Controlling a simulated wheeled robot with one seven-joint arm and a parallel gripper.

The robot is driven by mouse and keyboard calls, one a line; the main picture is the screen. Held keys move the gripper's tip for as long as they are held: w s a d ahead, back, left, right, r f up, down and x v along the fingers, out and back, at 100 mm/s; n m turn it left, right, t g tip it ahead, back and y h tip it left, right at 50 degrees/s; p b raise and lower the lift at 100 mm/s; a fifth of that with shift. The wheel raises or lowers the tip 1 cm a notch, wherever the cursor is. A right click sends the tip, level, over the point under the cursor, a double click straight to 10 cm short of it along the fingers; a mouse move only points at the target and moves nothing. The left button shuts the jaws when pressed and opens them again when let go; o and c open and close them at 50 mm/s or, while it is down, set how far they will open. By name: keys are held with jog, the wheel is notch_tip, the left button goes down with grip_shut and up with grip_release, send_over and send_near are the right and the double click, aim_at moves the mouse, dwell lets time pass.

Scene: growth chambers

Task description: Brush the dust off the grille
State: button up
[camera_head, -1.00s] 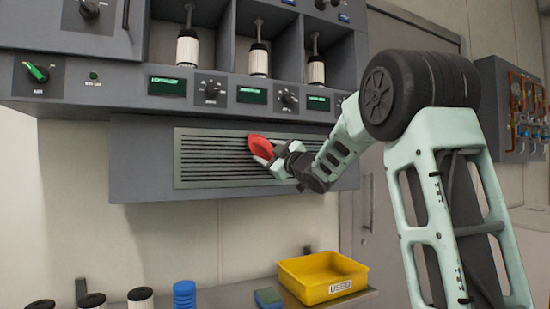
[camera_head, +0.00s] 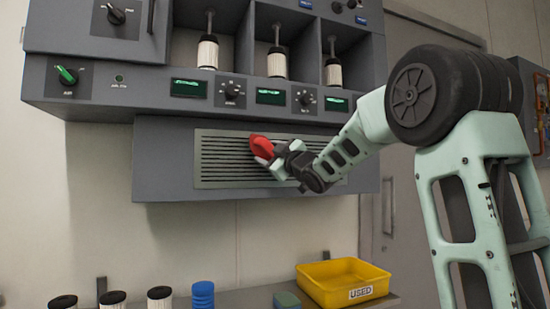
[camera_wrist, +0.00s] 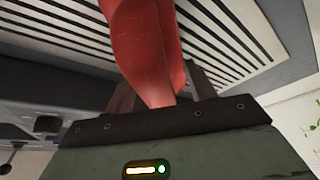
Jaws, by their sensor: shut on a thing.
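The grille (camera_head: 225,165) is a light panel with dark horizontal slots on the grey cabinet's lower front; it also fills the top of the wrist view (camera_wrist: 222,42). In the wrist view the red brush (camera_wrist: 148,50) rises from between the jaws toward the slots. Its bristles are hidden, so I cannot tell whether it touches the grille. No dust can be made out on the slots.
Above the grille are knobs, green displays and bays with white cylinders (camera_head: 207,52). Below, a shelf holds a yellow bin marked USED (camera_head: 343,283), a blue stack (camera_head: 203,295), a sponge-like block (camera_head: 287,300) and several white cylinders with black tops (camera_head: 160,297). The wall between is clear.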

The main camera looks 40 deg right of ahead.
jog(key=shift+w+a+b, duration=0.2)
jog(key=shift+a+b, duration=0.05)
jog(key=shift+a, duration=0.3)
jog(key=shift+w+a+b, duration=0.2)
jog(key=shift+a+b, duration=0.05)
jog(key=shift+a, duration=0.25)
jog(key=shift+w+a+f+b, duration=0.1)
jog(key=shift+w+a+b, duration=0.1)
jog(key=shift+a+b, duration=0.45)
jog(key=shift+w+a+f+b, duration=0.1)
jog(key=shift+w+a+b, duration=0.2)
jog(key=shift+a, duration=0.5)
jog(key=shift+a+r, duration=0.1)
jog(key=shift+a, duration=0.15)
jog(key=shift+s, duration=0.1)
jog(key=shift+s+a+b, duration=0.25)
jog(key=shift+s+b, duration=0.3)
jog(key=shift+s, duration=0.4)
jog(key=shift+s+a+b, duration=0.25)
jog(key=shift+s+b, duration=0.25)
jog(key=shift+s, duration=0.5)
jog(key=shift+s+a+b, duration=0.25)
jog(key=shift+s+b, duration=0.3)
jog(key=shift+s, duration=0.4)
jog(key=shift+s+a+b, duration=0.2)
jog(key=shift+s+b, duration=0.1)
jog(key=shift+s, duration=0.45)
jog(key=shift+s+a+b, duration=0.2)
jog(key=shift+s+b, duration=0.05)
jog(key=shift+s, duration=0.45)
